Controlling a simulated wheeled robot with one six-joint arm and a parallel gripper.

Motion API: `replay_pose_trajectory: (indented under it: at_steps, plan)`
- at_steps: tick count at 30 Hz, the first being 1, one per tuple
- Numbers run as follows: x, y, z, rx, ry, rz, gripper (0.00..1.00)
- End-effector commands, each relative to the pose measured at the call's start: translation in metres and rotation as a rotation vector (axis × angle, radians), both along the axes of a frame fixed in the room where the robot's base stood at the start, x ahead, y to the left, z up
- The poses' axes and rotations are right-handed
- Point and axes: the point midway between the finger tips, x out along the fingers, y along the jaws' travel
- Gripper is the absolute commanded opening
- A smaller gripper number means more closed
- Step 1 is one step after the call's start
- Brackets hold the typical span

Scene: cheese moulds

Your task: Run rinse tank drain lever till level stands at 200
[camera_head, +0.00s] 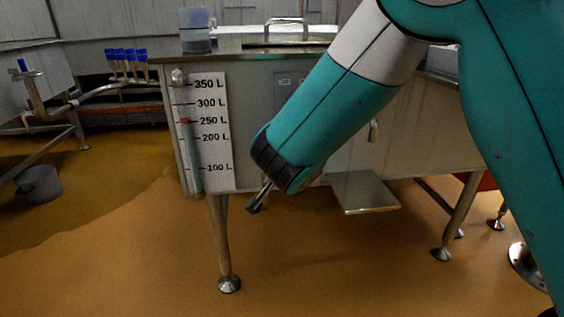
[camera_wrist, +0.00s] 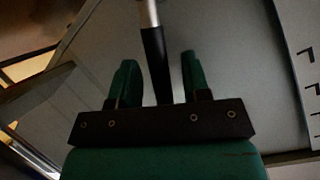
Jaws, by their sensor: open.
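The rinse tank (camera_head: 262,130) is a grey metal box on legs. On its left front is a white level scale (camera_head: 211,150) marked from 100 L to 350 L. Beside it, a red marker (camera_head: 185,121) in the sight tube stands at about the 250 L line. In the wrist view, the drain lever (camera_wrist: 155,60) is a metal rod with a black grip. My gripper (camera_wrist: 158,75) is open, with its green fingers on either side of the black grip and gaps showing. In the head view my arm hides much of this spot.
A flat metal plate (camera_head: 362,191) sticks out low at the tank's front. The brown floor in front of the tank is clear.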

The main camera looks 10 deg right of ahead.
Motion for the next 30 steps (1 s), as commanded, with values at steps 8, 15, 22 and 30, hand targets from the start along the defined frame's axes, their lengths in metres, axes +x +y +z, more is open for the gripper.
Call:
replay_pose_trajectory:
  at_steps: [8, 15, 22, 30]
  plan:
    - [-0.046, 0.005, 0.026, -0.002, 0.0, 0.008, 0.43]
    - [-0.103, 0.009, 0.051, -0.001, 0.0, 0.01, 0.43]
    - [-0.141, 0.011, 0.067, 0.0, 0.001, 0.007, 0.43]
    - [-0.155, 0.011, 0.073, 0.0, 0.001, 0.003, 0.43]
